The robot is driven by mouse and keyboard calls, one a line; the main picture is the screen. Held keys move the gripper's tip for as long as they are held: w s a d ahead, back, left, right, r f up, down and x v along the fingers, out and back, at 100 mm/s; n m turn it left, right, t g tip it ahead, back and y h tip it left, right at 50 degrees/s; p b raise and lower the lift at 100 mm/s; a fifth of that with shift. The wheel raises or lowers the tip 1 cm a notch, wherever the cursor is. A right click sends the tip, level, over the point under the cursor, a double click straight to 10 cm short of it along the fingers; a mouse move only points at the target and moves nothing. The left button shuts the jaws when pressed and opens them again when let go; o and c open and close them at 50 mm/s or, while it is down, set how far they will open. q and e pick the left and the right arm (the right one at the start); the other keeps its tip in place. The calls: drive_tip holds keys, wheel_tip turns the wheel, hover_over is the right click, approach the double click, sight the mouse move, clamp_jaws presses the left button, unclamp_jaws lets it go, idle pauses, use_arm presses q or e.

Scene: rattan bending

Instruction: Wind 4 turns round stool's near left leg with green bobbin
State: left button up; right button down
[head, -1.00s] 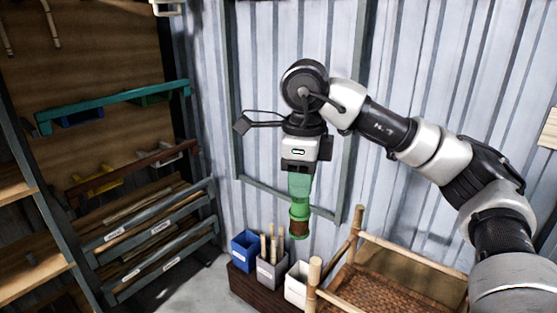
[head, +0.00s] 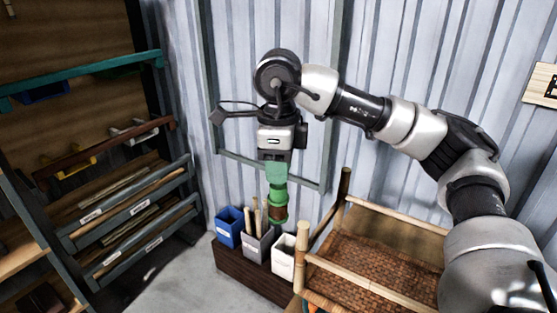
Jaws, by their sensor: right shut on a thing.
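My right gripper (head: 276,170) points down and is shut on the green bobbin (head: 278,194), which hangs upright with a band of brown strand around its lower part. The stool (head: 375,262), pale cane with a woven brown seat, stands at the lower right, partly covered by my right arm. The stool's near left leg (head: 301,245) rises as a pale post to the right of and below the bobbin. The bobbin appears apart from this leg in the picture. No turns can be made out on the leg's visible part. My left gripper is not in view.
A blue bin (head: 229,228), a grey bin (head: 258,248) holding sticks and a white bin (head: 284,257) stand on a dark brown bench (head: 240,274) left of the stool. A rack (head: 125,210) fills the left side. Corrugated wall stands behind.

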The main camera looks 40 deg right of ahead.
sight(279, 197)
drive_tip(key=shift+f+b, duration=3.15)
drive_tip(key=shift+f, duration=1.1)
drive_tip(key=shift+s, duration=0.1)
